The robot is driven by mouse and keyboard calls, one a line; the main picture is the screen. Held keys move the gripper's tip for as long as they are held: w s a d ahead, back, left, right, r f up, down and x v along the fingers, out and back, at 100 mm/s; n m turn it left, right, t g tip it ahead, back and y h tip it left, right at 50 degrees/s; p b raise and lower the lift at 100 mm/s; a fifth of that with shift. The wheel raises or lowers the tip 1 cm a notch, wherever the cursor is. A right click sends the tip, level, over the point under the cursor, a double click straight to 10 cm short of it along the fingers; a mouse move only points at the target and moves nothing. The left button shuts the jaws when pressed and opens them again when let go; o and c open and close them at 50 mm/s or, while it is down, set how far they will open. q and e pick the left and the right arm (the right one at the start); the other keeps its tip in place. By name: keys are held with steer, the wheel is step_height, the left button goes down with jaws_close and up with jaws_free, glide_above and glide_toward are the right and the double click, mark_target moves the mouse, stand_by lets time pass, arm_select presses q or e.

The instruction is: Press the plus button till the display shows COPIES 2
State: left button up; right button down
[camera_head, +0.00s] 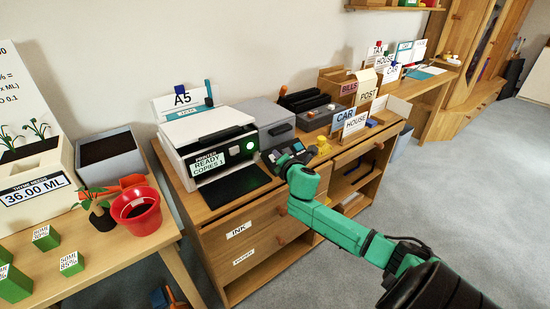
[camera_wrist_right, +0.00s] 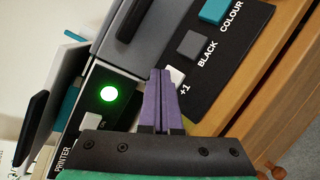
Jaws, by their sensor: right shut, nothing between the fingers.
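The white printer (camera_head: 207,140) stands on the wooden cabinet, and its display (camera_head: 208,163) reads PRINTER READY COPIES 1. A dark button panel lies to the printer's right; in the right wrist view it carries a pale button (camera_wrist_right: 176,76) marked +1, a grey button (camera_wrist_right: 192,44) marked BLACK and a teal button (camera_wrist_right: 214,11) marked COLOUR. My right gripper (camera_head: 283,162) is shut and empty at this panel. In the right wrist view its purple fingertips (camera_wrist_right: 160,74) are beside the +1 button and partly cover it; I cannot tell whether they touch it. My left gripper is not in view.
A round green light (camera_wrist_right: 108,93) glows on the printer front. A dark tray (camera_head: 234,185) sticks out below the display. CAR and HOUSE signs (camera_head: 354,124) stand right of the panel. A red pot (camera_head: 137,210) stands on the left table. Floor at right is clear.

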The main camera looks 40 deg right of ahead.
steer(key=shift+w+f, duration=0.2)
steer(key=shift+f, duration=0.15)
stand_by(0.3)
stand_by(0.4)
steer(key=shift+s+r+p, duration=0.3)
steer(key=shift+r+p, duration=0.3)
steer(key=shift+s+r, duration=0.1)
steer(key=shift+s, duration=0.05)
steer(key=shift+r, duration=0.1)
steer(key=r+p, duration=0.1)
steer(key=s+r+p, duration=0.1)
steer(key=p, duration=0.1)
steer(key=s+r+p, duration=0.1)
steer(key=r+p, duration=0.1)
steer(key=shift+s+r, duration=0.1)
steer(key=shift+s, duration=0.15)
stand_by(1.4)
